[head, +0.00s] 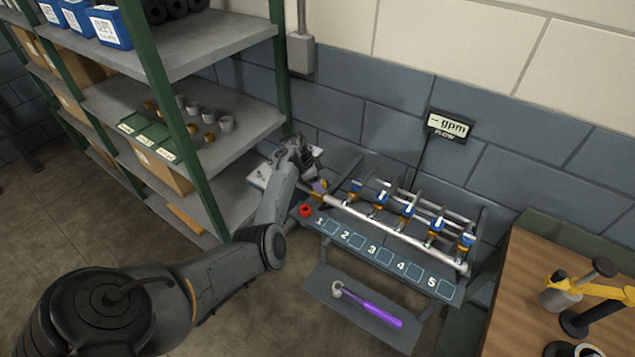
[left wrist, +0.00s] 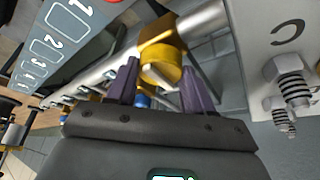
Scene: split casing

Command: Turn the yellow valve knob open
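The yellow valve knob (left wrist: 160,72) sits on the silver pipe, beside a brass fitting. In the left wrist view it lies between the two purple fingers of my left gripper (left wrist: 160,82). In the head view my left gripper (head: 318,188) is at the left end of the pipe (head: 395,228), and the arm hides part of the knob area. My right gripper is not in view.
Several blue-handled valves (head: 407,212) line the pipe. A red button (head: 306,210) sits near the numbered panel (head: 372,250). A tray below holds a purple-handled tool (head: 370,307). A green-post shelf (head: 205,150) stands left, a wooden table (head: 540,290) right. A flow display (head: 449,125) hangs on the wall.

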